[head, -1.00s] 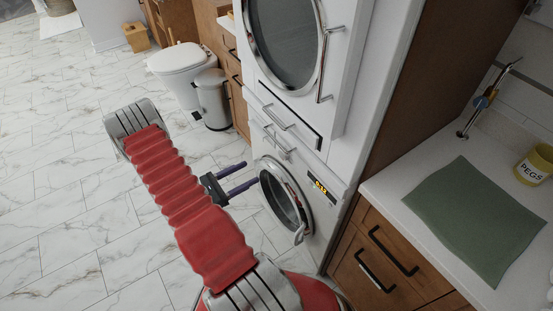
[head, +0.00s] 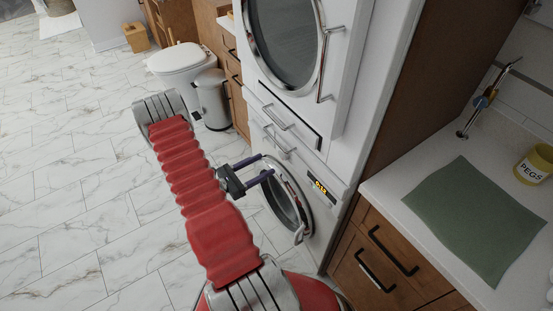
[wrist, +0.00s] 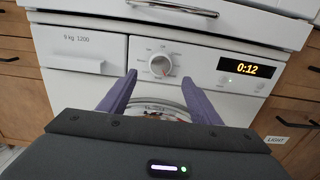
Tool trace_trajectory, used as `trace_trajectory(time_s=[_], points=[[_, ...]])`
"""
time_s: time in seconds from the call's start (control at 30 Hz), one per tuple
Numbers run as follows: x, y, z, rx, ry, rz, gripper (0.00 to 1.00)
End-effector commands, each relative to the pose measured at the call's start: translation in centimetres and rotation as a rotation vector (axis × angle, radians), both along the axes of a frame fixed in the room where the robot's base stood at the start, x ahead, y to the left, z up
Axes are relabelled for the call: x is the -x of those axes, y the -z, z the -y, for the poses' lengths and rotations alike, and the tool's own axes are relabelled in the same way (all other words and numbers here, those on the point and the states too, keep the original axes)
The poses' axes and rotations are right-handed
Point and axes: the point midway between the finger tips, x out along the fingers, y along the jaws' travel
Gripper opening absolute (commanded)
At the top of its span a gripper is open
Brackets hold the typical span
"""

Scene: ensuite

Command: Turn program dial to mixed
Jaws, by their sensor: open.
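In the head view my gripper (head: 262,168) is in front of the lower machine (head: 325,215), and the dial is not clearly visible.
A detergent drawer marked 9 kg 1200 (wrist: 85,50) is left of the dial. The round door (head: 285,200) lies below. Wooden drawers (head: 385,265) and a counter with a green cloth (head: 475,215) stand to the right. Open tiled floor lies left.

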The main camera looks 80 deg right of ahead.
Motion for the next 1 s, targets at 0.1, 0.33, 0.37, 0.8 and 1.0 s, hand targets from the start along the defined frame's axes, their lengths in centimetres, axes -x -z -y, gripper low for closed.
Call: trace_trajectory(time_s=[0.1,0.33,0.37,0.8,1.0], points=[[1.2,0.0,1.2,0.0,0.003,0.0,0.58],[3.3,0.0,3.6,0.0,0.003,0.0,0.58],[3.5,0.0,3.9,0.0,0.002,0.0,0.58],[4.8,0.0,5.4,0.0,-0.001,0.0,0.58],[4.8,0.0,5.4,0.0,0.0,0.0,0.51]])
